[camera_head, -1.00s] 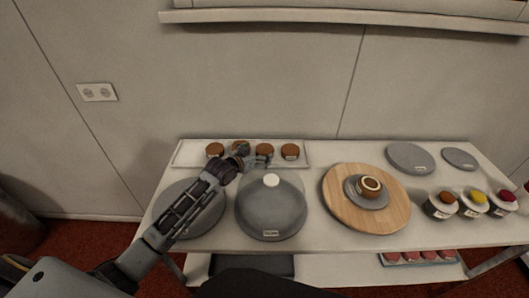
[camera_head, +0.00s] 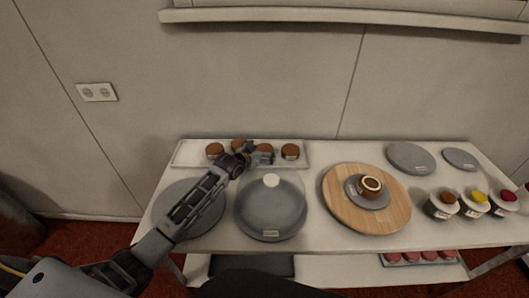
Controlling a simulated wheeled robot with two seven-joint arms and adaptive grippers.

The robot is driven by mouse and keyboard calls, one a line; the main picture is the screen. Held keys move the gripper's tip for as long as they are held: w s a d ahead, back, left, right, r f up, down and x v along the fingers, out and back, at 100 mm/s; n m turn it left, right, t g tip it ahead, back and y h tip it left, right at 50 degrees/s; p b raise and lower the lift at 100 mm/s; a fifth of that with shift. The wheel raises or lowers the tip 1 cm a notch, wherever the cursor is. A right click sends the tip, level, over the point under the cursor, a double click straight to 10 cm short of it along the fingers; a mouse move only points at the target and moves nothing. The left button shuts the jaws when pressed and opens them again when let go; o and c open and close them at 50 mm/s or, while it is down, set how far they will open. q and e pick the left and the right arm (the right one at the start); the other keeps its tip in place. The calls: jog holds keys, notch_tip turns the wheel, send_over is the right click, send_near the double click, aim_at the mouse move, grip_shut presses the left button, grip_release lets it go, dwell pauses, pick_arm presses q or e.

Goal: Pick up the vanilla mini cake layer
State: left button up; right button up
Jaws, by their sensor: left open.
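Several small brown mini cake layers stand in a row on a white tray (camera_head: 188,158) at the back left of the table. One cake layer (camera_head: 215,150) is at the left and one (camera_head: 290,151) at the right. Another cake layer (camera_head: 265,147) is partly hidden by my left gripper (camera_head: 262,157). Their labels are too small to read, so I cannot tell which is vanilla. My left gripper is open at the tray's front edge, just in front of that middle cake layer. My right gripper is not in view.
A grey dome (camera_head: 271,209) with a white knob stands close in front of my left gripper. A grey disc (camera_head: 188,215) lies under my left forearm. A wooden turntable (camera_head: 335,206) holds a small cake on a grey plate (camera_head: 372,202). Cups (camera_head: 441,207) stand at the right.

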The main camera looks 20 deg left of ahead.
aim_at(262, 150)
pick_arm(q)
jog(key=c, duration=1.1)
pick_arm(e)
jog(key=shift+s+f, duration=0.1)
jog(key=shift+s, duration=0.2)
pick_arm(q)
jog(key=shift+r, duration=0.15)
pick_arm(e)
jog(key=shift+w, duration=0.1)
pick_arm(q)
jog(key=shift+r, duration=0.6)
notch_tip(262, 150, up, 7)
jog(key=shift+f+p, duration=0.1)
jog(key=shift+p, duration=0.3)
jog(key=shift+r, duration=0.9)
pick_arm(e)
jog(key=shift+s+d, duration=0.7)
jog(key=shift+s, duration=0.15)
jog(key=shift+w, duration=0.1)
